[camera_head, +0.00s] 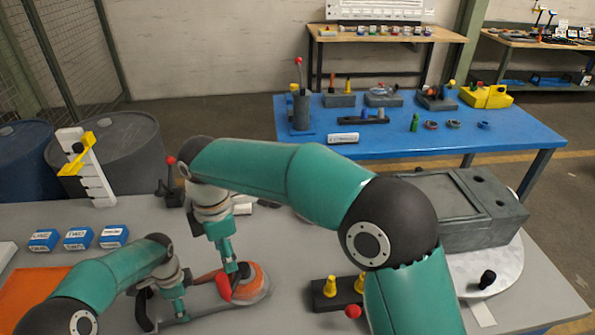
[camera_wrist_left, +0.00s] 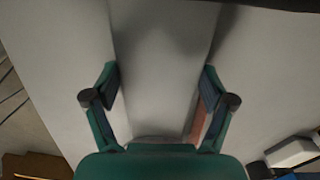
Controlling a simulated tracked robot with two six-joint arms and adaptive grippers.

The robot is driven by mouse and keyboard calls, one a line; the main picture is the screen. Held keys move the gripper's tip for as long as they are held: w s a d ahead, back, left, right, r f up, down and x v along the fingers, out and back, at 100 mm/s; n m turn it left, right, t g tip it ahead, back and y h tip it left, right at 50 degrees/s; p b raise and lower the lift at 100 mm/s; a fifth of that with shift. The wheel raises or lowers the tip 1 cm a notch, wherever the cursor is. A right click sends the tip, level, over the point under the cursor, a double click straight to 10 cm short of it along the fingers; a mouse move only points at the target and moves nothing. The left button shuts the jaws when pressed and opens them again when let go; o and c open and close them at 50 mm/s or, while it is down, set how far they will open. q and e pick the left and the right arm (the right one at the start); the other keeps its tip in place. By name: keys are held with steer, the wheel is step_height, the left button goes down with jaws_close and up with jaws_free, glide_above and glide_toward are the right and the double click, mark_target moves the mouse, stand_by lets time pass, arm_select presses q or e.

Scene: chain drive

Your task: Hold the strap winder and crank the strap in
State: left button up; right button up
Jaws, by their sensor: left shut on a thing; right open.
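The strap winder (camera_head: 258,284) lies on the grey table, with an orange strap coil, a grey frame and a red crank knob (camera_head: 223,287). A dark curved part (camera_head: 143,310) shows at its left end. My left gripper (camera_head: 179,311) is shut on the winder's left part, partly hidden by the fingers. In the left wrist view its fingers (camera_wrist_left: 160,100) stand apart either side of a pale grey surface. My right gripper (camera_head: 232,268) is open, pointing down over the coil beside the red knob. Whether it touches the knob cannot be told.
Blue boxes (camera_head: 78,238) and an orange mat (camera_head: 38,292) lie at the left. A black block with yellow pegs (camera_head: 335,293) stands right of the winder. A grey housing (camera_head: 465,212) stands further right. A blue table (camera_head: 400,143) is behind. My right arm hides part of the table.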

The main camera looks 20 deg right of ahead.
steer(key=w+d+f+m+g+y, duration=0.1)
steer(key=d+f+m+y, duration=0.25)
steer(key=d, duration=0.55)
steer(key=w+d+f+m+y, duration=0.1)
steer(key=d+f+m+y, duration=0.2)
steer(key=d+f+m, duration=0.35)
steer(key=w+d+r+m+t+y, duration=0.3)
steer(key=w+r+m+t, duration=0.1)
steer(key=w+r, duration=0.1)
steer(key=w+d+r+m+t+y, duration=0.3)
steer(key=w+r+m+t+y, duration=0.1)
steer(key=r, duration=0.4)
steer(key=shift+w+d+r+t, duration=0.15)
steer(key=shift+w+r+t, duration=0.15)
steer(key=shift+w+t, duration=0.7)
steer(key=shift+w+y, duration=0.15)
steer(key=shift+y, duration=0.1)
steer(key=shift+c, duration=0.2)
